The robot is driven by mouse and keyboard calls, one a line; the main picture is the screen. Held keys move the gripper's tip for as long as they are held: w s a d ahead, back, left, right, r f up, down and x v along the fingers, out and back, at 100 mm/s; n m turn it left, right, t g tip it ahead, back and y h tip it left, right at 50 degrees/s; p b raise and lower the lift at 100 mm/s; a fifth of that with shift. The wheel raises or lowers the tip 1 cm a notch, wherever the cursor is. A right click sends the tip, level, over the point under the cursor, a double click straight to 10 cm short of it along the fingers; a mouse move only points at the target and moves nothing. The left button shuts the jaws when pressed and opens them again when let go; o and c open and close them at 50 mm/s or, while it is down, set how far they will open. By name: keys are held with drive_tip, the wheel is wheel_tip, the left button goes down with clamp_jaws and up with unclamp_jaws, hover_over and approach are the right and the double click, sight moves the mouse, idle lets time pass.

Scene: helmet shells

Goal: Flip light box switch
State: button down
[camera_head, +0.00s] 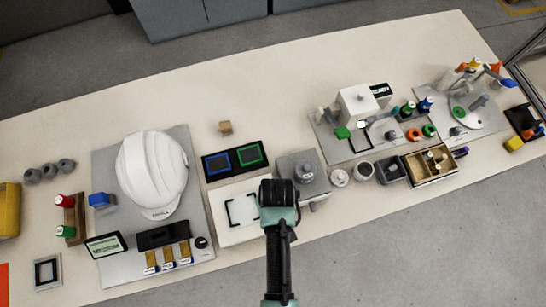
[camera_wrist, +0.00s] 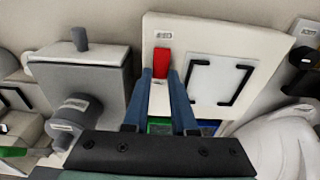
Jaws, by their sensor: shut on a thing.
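The light box (camera_wrist: 221,70) is a white panel with black corner brackets. In the head view the light box (camera_head: 228,221) lies near the front edge of the table, partly covered by my arm. Its red switch (camera_wrist: 162,60) shows in the wrist view beside the brackets; it is hidden in the head view. My gripper (camera_wrist: 160,78) has its two blue fingers on either side of the switch's near end and is shut on it. In the head view my gripper (camera_head: 279,192) is over the light box's right side, its fingertips hidden.
A grey block with a knob (camera_head: 304,172) stands close at the right of the light box. A white helmet (camera_head: 152,170) on a grey mat is at the left. A black tray with blue and green frames (camera_head: 235,160) lies behind. The back of the table is mostly clear.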

drive_tip(key=shift+t, duration=0.3)
drive_tip(key=c, duration=0.7)
unclamp_jaws()
drive_tip(key=r, duration=0.4)
drive_tip(key=s+r, duration=0.1)
drive_tip(key=r, duration=0.3)
drive_tip(key=s+r, duration=0.1)
drive_tip(key=r, duration=0.4)
drive_tip(key=shift+d, duration=0.35)
drive_tip(key=shift+w, duration=0.1)
